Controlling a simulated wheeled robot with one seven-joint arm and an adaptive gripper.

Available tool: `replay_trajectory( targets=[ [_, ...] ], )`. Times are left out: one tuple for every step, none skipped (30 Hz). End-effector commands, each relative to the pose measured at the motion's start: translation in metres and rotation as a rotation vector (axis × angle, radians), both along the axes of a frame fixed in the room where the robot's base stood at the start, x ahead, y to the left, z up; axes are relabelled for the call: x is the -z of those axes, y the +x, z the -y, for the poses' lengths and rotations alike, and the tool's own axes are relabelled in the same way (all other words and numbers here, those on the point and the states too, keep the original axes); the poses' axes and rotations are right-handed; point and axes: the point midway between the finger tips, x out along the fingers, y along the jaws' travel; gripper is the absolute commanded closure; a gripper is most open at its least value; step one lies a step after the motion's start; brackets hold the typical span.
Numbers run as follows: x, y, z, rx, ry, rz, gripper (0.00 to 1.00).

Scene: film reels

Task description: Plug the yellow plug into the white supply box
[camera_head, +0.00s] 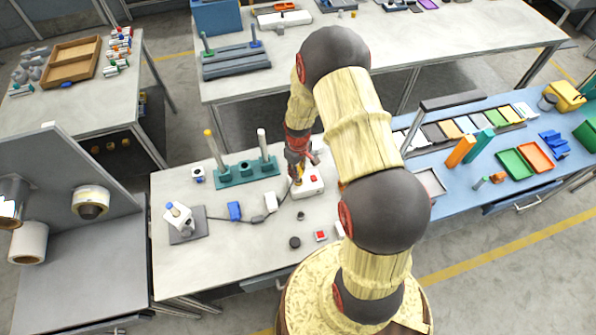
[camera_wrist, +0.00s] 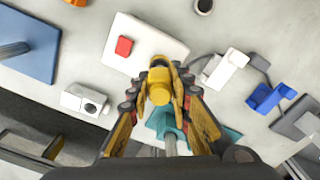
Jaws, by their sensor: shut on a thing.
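The white supply box (camera_head: 312,190) lies on the middle grey table, with a red switch on top. It also shows at the upper middle of the wrist view (camera_wrist: 172,48). My gripper (camera_head: 297,172) is at the box's far left side in the head view. In the wrist view my gripper (camera_wrist: 159,88) is shut on the yellow plug (camera_wrist: 159,86), which overlaps the near edge of the box. The plug's far end is hidden, so I cannot tell whether it is in a socket or above the box.
A white block (camera_head: 271,203) and a blue block (camera_head: 235,211) lie left of the box, with a dark cable running to a grey pad (camera_head: 190,232). A teal stand (camera_head: 232,179) with upright posts is behind. A dark puck (camera_head: 294,242) and a small red-topped box (camera_head: 321,236) lie in front.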

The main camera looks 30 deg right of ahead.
Motion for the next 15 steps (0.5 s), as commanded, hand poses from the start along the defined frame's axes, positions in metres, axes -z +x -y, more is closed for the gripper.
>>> replay_trajectory(
  targets=[
    [0.004, 0.0, 0.0, 0.0, 0.0, 0.0, 1.0],
    [0.005, 0.0, 0.0, 0.0, 0.0, 0.0, 1.0],
    [0.007, 0.0, 0.0, 0.0, 0.0, 0.0, 1.0],
    [0.009, 0.0, 0.0, 0.0, 0.0, 0.0, 1.0],
    [0.01, 0.0, 0.0, 0.0, 0.0, 0.0, 1.0],
    [0.012, 0.0, 0.0, 0.0, 0.0, 0.0, 1.0],
    [0.013, 0.0, 0.0, 0.0, 0.0, 0.0, 1.0],
    [0.014, 0.0, 0.0, 0.0, 0.0, 0.0, 1.0],
    [0.016, 0.0, 0.0, 0.0, 0.0, 0.0, 1.0],
    [0.018, 0.0, 0.0, 0.0, 0.0, 0.0, 1.0],
    [0.019, 0.0, 0.0, 0.0, 0.0, 0.0, 1.0],
    [0.021, 0.0, 0.0, 0.0, 0.0, 0.0, 1.0],
    [0.022, 0.0, 0.0, 0.0, 0.0, 0.0, 1.0],
    [0.023, 0.0, 0.0, 0.0, 0.0, 0.0, 1.0],
    [0.025, 0.0, 0.0, 0.0, 0.0, 0.0, 1.0]
  ],
)
